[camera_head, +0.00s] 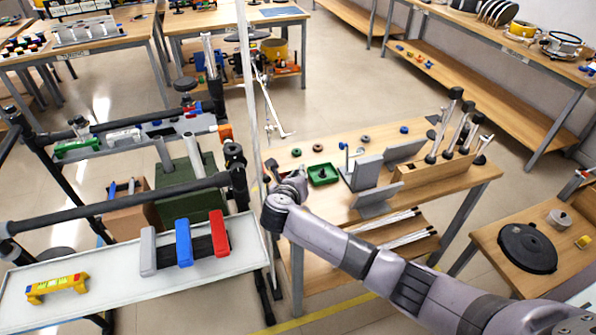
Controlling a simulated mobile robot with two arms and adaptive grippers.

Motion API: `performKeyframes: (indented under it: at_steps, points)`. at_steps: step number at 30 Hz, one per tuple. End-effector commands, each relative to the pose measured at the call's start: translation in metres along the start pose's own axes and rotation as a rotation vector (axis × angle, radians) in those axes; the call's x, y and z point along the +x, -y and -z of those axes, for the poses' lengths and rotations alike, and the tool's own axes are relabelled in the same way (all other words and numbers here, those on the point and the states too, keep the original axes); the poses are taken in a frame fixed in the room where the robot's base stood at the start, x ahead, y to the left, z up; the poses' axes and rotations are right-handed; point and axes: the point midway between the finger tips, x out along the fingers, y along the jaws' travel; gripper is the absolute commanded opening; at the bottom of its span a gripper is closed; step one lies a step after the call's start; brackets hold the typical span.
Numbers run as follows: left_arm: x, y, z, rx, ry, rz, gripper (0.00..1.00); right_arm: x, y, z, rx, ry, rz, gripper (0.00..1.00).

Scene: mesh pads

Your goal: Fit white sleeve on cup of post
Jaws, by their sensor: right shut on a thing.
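My right arm comes in from the lower right, and its gripper (272,172) is at the left edge of the wooden table. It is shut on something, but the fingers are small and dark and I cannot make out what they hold. A tall white pole (250,100) runs down the picture just left of the fingertips. I cannot tell if they touch it, or if it is the post or the white sleeve. No cup shows clearly. My left gripper is not in view.
The wooden table (450,182) holds a green tray (323,175), grey brackets (366,172) and a wooden block (425,174) with upright rods. White rods (385,222) lie on its lower shelf. A white-topped cart (110,290) stands at left. Open floor lies behind.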

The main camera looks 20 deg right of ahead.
Motion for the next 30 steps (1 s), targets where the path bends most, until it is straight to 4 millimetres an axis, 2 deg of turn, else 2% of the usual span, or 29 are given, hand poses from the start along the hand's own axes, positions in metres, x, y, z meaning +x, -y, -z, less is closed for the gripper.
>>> performKeyframes:
  at_steps: [19,30]
  points:
    - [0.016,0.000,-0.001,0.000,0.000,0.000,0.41,0.015,-0.014,0.042,-0.005,-0.013,-0.003,0.00]
    - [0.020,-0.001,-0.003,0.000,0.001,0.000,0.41,0.018,-0.019,0.052,-0.007,-0.012,-0.007,0.00]
